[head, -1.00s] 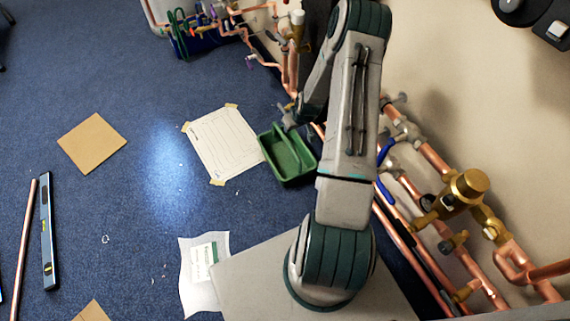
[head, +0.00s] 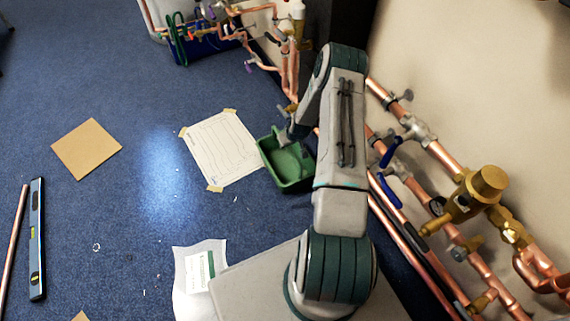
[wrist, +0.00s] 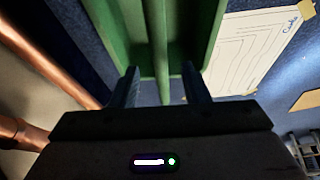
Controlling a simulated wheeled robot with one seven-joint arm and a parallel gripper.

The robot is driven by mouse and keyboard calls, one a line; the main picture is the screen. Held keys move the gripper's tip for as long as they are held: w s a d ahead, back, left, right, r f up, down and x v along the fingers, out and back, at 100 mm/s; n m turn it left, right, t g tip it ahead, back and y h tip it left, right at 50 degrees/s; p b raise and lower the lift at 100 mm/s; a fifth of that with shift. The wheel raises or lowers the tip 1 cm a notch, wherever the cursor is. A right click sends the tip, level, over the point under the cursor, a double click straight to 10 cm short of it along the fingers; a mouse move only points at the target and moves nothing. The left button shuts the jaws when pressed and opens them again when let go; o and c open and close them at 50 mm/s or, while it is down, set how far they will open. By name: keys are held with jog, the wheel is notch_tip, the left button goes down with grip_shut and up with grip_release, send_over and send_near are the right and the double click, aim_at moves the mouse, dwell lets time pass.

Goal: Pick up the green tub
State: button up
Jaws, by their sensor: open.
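The green tub (head: 296,180) is an open, box-shaped tub on the blue floor, beside a taped paper sheet. My gripper (head: 287,137) is at the tub's far end in the head view, and my arm's links stand just to its right. In the wrist view the tub (wrist: 112,32) fills the top middle. A narrow green bar of it runs between the two fingers of my open gripper (wrist: 160,68). I cannot tell whether the fingers touch the bar. Part of the tub's far end is hidden by the gripper.
Copper pipes with brass valves (head: 488,183) run along the wall on the right. More pipework (head: 290,60) stands at the back. The paper sheet (head: 222,148) lies left of the tub. A cardboard square (head: 86,149) and a level (head: 37,240) lie farther left, with clear floor between.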

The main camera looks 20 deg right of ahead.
jog(key=x, duration=0.2)
jog(key=shift+w+f+b, duration=0.15)
jog(key=shift+f+b, duration=0.2)
grip_shut()
jog(key=shift+r, duration=0.3)
